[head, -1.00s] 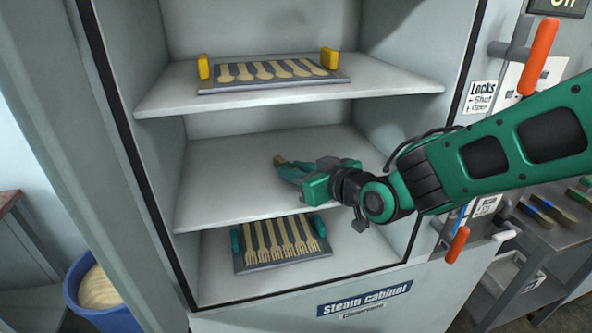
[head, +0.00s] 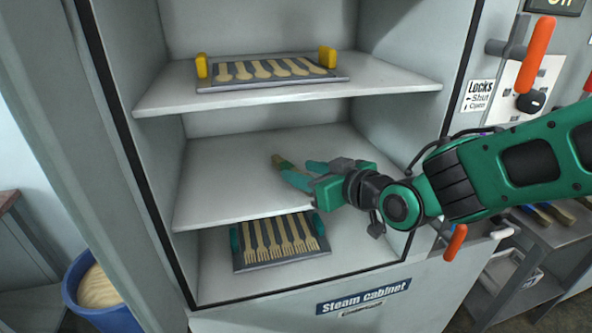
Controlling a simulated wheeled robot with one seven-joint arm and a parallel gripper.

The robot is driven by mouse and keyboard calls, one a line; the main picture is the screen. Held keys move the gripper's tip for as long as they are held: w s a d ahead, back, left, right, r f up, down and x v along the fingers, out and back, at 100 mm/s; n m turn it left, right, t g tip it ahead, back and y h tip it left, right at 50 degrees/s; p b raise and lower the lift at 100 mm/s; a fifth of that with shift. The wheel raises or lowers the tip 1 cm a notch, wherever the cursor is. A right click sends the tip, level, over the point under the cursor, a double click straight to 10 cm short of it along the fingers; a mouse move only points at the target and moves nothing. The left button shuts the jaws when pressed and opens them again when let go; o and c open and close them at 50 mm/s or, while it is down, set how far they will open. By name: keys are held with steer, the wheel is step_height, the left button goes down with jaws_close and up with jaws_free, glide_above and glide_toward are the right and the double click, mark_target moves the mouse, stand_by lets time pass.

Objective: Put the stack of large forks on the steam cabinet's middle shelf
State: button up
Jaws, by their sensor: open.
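The top shelf holds a dark tray of spoons (head: 268,72) between yellow holders. The bottom shelf holds a dark tray of forks (head: 279,245) with teal holders. A blue bin (head: 90,300) stands at lower left. The left of the middle shelf is clear.

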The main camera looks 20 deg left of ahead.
steer(key=v, duration=0.8)
